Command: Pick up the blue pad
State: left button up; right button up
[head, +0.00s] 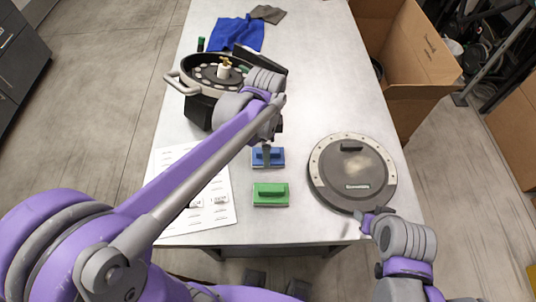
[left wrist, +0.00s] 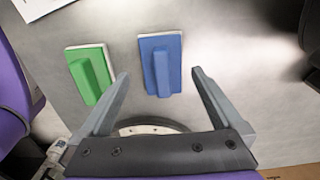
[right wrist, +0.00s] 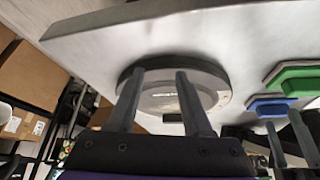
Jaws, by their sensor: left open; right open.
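The blue pad (head: 275,158) has a raised handle bar and lies on the table, just beyond the green pad (head: 270,195). In the left wrist view the blue pad (left wrist: 174,60) lies ahead of the open, empty left gripper (left wrist: 160,80), apart from the green pad (left wrist: 88,72). In the head view the left gripper (head: 267,152) hangs over the blue pad and hides part of it. My right gripper (head: 366,222) is open and empty by the near edge of the round grey lid; in the right wrist view its fingers (right wrist: 157,75) stand before that lid.
The round grey lid (head: 340,185) lies right of the pads. A pot-like seed meter (head: 205,75) with a side handle stands behind my left arm. A printed sheet (head: 215,212) lies at left, a blue cloth (head: 238,33) at the back. A cardboard box (head: 415,60) stands beyond the table's right edge.

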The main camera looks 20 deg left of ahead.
pick_arm(q)
notch_tip(320, 180, down, 4)
jog(key=shift+w, duration=0.15)
jog(key=c, duration=1.4)
jog(key=shift+r, duration=5.05)
jog(key=shift+c, duration=0.2)
jog(key=o, duration=1)
jog(key=c, duration=0.6)
